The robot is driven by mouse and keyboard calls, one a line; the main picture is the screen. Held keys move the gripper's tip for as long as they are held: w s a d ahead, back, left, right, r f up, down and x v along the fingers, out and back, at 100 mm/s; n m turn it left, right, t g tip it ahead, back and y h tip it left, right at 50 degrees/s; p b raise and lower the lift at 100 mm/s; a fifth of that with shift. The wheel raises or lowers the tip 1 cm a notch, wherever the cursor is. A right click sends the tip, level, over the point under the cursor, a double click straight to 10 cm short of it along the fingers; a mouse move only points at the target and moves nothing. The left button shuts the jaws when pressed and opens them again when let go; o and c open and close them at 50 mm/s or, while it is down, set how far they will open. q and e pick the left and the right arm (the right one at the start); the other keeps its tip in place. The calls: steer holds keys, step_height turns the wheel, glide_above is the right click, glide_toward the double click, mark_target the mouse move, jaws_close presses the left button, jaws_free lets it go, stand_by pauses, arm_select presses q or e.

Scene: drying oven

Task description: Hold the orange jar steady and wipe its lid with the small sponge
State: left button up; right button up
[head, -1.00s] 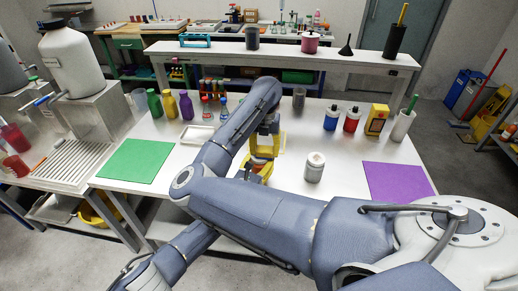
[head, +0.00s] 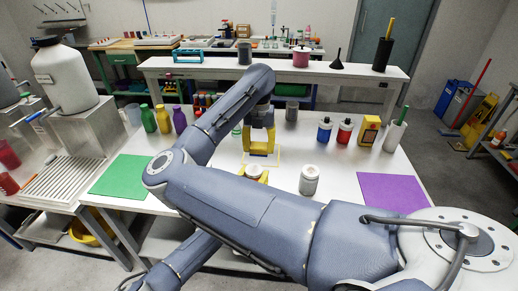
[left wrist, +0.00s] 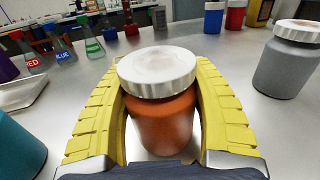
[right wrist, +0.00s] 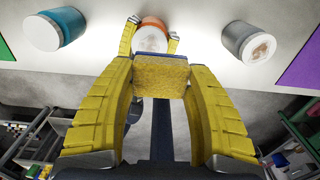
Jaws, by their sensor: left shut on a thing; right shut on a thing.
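The orange jar (left wrist: 165,122) stands upright between the yellow fingers of my left gripper (left wrist: 157,80), which is shut on it. Its white lid (left wrist: 157,66) has a faint brownish smudge on top. The lid also shows in the right wrist view (right wrist: 151,40), beyond the sponge. My right gripper (right wrist: 160,78) is shut on the small yellow sponge (right wrist: 160,73). In the head view my right gripper (head: 261,138) is above and beyond my left gripper (head: 254,174). The sponge is apart from the lid. The arm hides most of the jar in the head view.
A grey jar (head: 310,181) stands to the right of the orange one. A teal jar (right wrist: 58,29) is on the other side. Green (head: 122,175) and purple (head: 392,192) mats lie left and right. Bottles and flasks stand toward the back.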

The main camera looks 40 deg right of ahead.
mark_target(257, 170)
stand_by(0.4)
steer(key=shift+s+a, duration=0.1)
steer(key=shift+a, duration=0.1)
steer(key=shift+f, duration=3.2)
steer(key=shift+a+f, duration=0.1)
steer(key=shift+f, duration=0.8)
steer(key=shift+w+a, duration=0.55)
steer(key=shift+w, duration=0.2)
steer(key=shift+w+a, duration=0.55)
steer(key=shift+w, duration=0.05)
steer(key=shift+s+d, duration=1)
steer(key=shift+s, duration=0.1)
steer(key=shift+s+d+r, duration=0.1)
steer(key=shift+d+r, duration=0.05)
steer(key=shift+r, duration=0.45)
steer(key=shift+s+d+r, duration=0.1)
steer(key=shift+r, duration=3.4)
